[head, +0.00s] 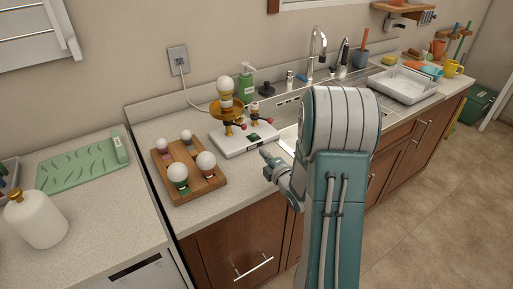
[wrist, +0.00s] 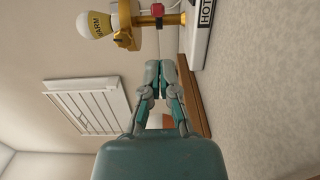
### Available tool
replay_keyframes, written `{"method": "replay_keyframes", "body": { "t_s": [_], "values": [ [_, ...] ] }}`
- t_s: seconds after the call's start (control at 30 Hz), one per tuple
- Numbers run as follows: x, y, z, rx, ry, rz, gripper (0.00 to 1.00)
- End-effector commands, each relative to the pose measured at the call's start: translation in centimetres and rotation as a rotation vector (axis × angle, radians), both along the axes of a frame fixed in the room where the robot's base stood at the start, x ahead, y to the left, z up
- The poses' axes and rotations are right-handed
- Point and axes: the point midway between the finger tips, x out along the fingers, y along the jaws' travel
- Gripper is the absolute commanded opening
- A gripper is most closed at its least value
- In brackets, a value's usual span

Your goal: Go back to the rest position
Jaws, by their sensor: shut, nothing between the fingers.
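My gripper (head: 266,154) is low over the counter, just in front of the white base (head: 228,143) of a lamp stand. In the wrist view my gripper (wrist: 160,68) has its fingertips together with nothing between them. The stand carries a white bulb (head: 225,84) upright on a brass holder. In the wrist view, which is turned sideways, the bulb (wrist: 97,25) reads "WARM" and the base (wrist: 198,40) bears a "HOT" label. The gripper appears apart from the bulb. My arm hides part of the sink and cabinets.
A wooden block (head: 207,185) with several bulbs stands left of the lamp stand. A green soap bottle (head: 246,84) and faucet (head: 317,52) are behind. A white dish rack (head: 404,85) is at right. A white jug (head: 36,219) and green mat (head: 82,164) are at left.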

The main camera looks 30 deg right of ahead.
Motion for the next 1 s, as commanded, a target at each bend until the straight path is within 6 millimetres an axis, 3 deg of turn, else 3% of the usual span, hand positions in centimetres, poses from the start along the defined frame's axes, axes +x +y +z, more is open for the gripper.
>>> {"method": "replay_keyframes", "body": {
  "t_s": [0.37,0.67,0.87,1.0],
  "values": [
    [-0.7,0.0,0.3,0.008,0.009,-0.002,0.0],
    [-0.2,3.1,5.0,0.232,0.2,-0.11,0.0],
    [-2.4,6.1,8.1,0.463,0.329,-0.241,0.0],
    [-5.0,8.5,9.9,0.643,0.407,-0.34,0.0]
  ]
}}
